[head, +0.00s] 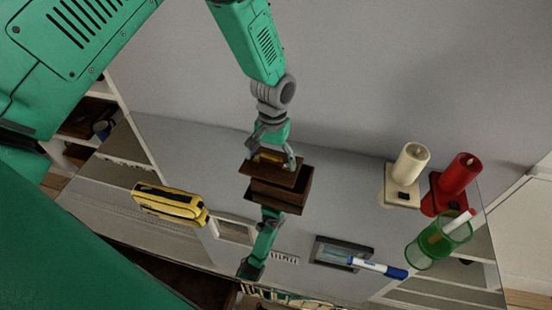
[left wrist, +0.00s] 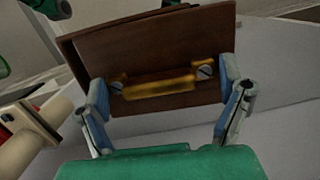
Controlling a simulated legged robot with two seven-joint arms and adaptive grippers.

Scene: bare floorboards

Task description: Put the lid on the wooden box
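The wooden lid (head: 262,176) is a dark brown board with a yellow handle (head: 270,158). My left gripper (head: 271,160) has a finger at each end of the handle, seemingly touching it. The left wrist view shows the lid (left wrist: 155,50) filling the middle, with the handle (left wrist: 158,87) between the fingers (left wrist: 165,83). The wooden box (head: 278,198) is behind and below the lid, which sits off to its left; whether they touch is unclear. A second green arm (head: 266,236) of mine reaches the box's lower side; its fingertips are hidden.
A green cup (head: 432,246), a blue marker (head: 378,267) and a grey frame (head: 320,252) are at lower right. A yellow-black object (head: 170,204) lies left. Grey surface above is clear.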

